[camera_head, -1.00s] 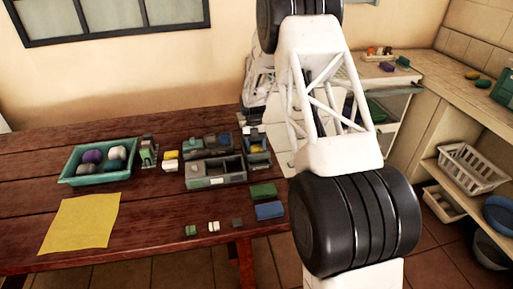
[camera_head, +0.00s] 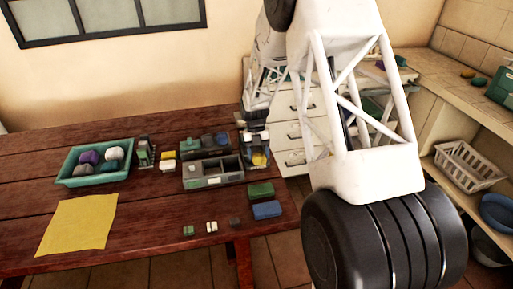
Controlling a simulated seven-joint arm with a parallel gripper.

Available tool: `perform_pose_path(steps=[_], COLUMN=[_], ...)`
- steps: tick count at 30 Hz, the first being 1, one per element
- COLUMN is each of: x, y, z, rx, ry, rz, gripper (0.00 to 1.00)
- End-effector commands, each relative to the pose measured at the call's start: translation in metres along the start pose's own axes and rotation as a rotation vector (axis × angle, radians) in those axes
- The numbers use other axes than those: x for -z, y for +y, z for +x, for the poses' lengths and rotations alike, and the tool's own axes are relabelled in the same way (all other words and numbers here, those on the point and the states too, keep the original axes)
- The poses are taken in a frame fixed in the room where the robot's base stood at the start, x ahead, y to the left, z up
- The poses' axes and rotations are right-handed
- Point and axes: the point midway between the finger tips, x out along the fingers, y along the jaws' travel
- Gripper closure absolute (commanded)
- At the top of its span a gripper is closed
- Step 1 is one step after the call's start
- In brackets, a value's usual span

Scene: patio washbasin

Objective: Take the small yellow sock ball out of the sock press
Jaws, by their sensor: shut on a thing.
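The sock press (camera_head: 248,160) looks like the small grey-blue device at the right end of the row on the wooden table. The small yellow sock ball (camera_head: 260,158) shows as a yellow patch at its front. My gripper (camera_head: 257,143) is small in the head view, over the press, and is shut on the yellow ball. The fingertips are partly hidden, and I cannot tell whether the ball is clear of the press.
A teal tray (camera_head: 68,182) with several sock balls stands at the left, behind a yellow cloth (camera_head: 78,225). A grey divided box (camera_head: 213,183) stands close left of the press. Green (camera_head: 261,190) and blue (camera_head: 267,210) blocks lie in front.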

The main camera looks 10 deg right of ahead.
Motion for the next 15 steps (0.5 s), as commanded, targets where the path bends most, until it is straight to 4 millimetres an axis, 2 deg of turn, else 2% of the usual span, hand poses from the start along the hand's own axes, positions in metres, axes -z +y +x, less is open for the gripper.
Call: perform_pose_path(steps=[6,15], x=[0.028,0.049], y=[-0.006,-0.010], z=[0.009,0.016], rx=[0.000,0.000], ry=[0.001,0.000], rz=[0.000,0.000], gripper=[0.64,0.64])
